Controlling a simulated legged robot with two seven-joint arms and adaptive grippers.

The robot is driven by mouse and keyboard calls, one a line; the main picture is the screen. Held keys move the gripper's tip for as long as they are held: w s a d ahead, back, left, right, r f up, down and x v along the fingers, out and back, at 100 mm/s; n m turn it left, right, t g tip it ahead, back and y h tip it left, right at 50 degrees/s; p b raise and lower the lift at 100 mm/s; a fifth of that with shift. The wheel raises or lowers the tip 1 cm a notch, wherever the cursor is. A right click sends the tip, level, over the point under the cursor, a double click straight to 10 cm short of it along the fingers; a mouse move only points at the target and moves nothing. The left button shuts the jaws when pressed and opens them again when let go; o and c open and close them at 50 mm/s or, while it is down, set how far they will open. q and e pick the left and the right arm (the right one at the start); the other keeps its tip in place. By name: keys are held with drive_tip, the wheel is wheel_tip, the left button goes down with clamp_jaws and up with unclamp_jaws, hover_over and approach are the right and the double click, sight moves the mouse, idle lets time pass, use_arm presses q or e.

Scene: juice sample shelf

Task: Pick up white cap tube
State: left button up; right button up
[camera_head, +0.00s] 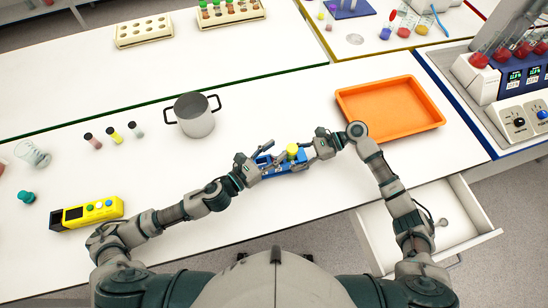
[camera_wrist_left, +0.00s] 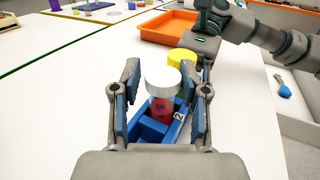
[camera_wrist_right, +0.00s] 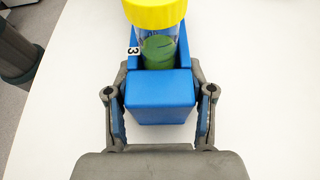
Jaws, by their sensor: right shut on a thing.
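The white cap tube (camera_wrist_left: 162,88), clear with red contents, stands in the blue rack (camera_wrist_left: 152,130) near the slot marked 2. My left gripper (camera_wrist_left: 158,80) is open, its fingers on either side of the tube; in the head view it is at the rack's left part (camera_head: 262,159). A tube with a yellow cap (camera_wrist_right: 155,12) and green contents stands at the slot marked 3, and its cap also shows in the head view (camera_head: 292,149). My right gripper (camera_wrist_right: 160,115) is shut on the rack's end block. The white cap is not clear in the head view.
An orange tray (camera_head: 388,107) lies to the right, and an open drawer (camera_head: 465,215) is below it. A metal pot (camera_head: 195,116), several small capped vials and a yellow device (camera_head: 88,212) stand to the left. The table between pot and tray is clear.

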use_arm(q)
clamp_jaws()
drive_tip(key=shift+r, duration=0.1)
wheel_tip(320, 180, up, 18)
idle(0.3)
use_arm(e)
drive_tip(key=o, duration=1.4)
drive_tip(key=shift+d, duration=0.1)
drive_tip(key=v, duration=1.2)
